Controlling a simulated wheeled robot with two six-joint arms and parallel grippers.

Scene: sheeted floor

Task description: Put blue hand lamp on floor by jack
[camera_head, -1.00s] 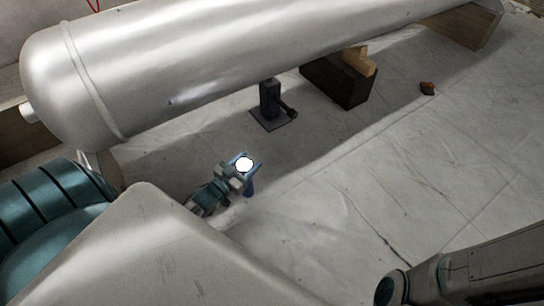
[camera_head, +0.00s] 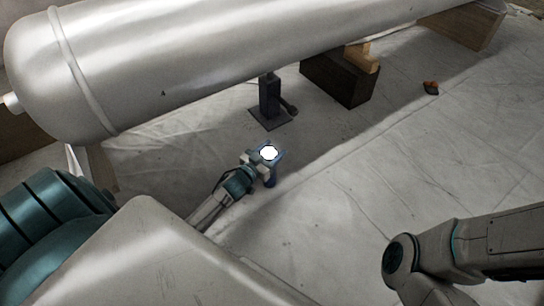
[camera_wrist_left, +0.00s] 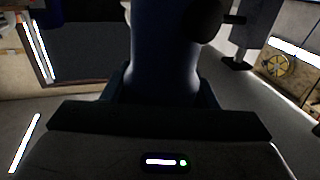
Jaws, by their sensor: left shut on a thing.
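The blue hand lamp (camera_head: 270,181) is in my left gripper (camera_head: 266,161), with its bright white lit face (camera_head: 269,152) turned up. In the left wrist view the lamp's dark blue body (camera_wrist_left: 165,50) rises between the two fingers. The gripper is shut on it. The dark jack (camera_head: 269,97) stands upright on a flat square base plate (camera_head: 271,119) under the tank, just beyond the lamp. Bare floor shows between the lamp and the plate. Whether the lamp touches the floor I cannot tell. My right gripper is not in view; only its arm shows at lower right.
A large grey tank (camera_head: 230,50) lies across the top, low over the jack. A dark block with wood on it (camera_head: 336,78) stands right of the jack, and a wooden block (camera_head: 462,27) farther right. A small orange-brown object (camera_head: 431,88) lies on the sheeted floor. The floor at middle right is clear.

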